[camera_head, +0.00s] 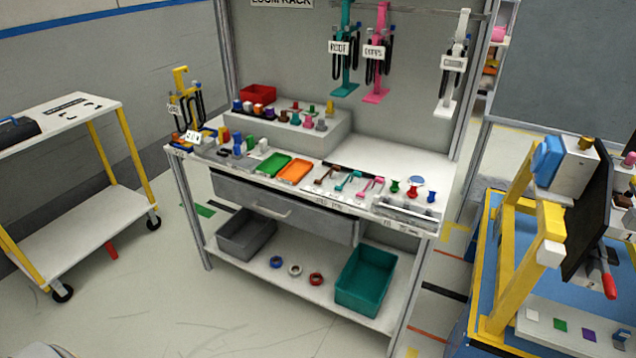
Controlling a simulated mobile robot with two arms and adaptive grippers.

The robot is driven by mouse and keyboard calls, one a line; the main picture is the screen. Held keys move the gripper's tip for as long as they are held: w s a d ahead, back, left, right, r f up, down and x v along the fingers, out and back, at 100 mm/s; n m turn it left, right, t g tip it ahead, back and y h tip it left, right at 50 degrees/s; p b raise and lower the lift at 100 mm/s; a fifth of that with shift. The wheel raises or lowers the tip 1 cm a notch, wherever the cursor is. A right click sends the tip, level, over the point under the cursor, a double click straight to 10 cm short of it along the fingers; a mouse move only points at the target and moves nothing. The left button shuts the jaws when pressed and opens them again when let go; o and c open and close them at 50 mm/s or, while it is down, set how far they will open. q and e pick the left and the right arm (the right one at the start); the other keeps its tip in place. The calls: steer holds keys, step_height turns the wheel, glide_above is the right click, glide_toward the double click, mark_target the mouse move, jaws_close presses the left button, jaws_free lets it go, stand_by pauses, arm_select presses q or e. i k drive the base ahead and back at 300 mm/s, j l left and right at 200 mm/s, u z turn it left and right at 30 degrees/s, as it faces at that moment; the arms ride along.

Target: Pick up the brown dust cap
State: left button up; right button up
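Several small coloured caps stand in a row on the raised white shelf (318,135) at the back of the workbench (405,160). A small brown piece (257,110) near the left end of that row looks like the brown dust cap, but it is too small to be sure. Blue and red pieces stand to its left and a purple one to its right. Neither of my grippers is in view, and nothing touches the row.
Green (273,165) and orange (295,171) trays and small tools cover the bench front. Coloured hangers (376,55) hang above. A white cart (75,120) stands left, a yellow-framed station (525,260) right. Floor before the bench is mostly clear.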

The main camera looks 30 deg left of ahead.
mark_target(284, 118)
steer(key=i+j+u, duration=0.15)
steer(key=i+j, duration=0.75)
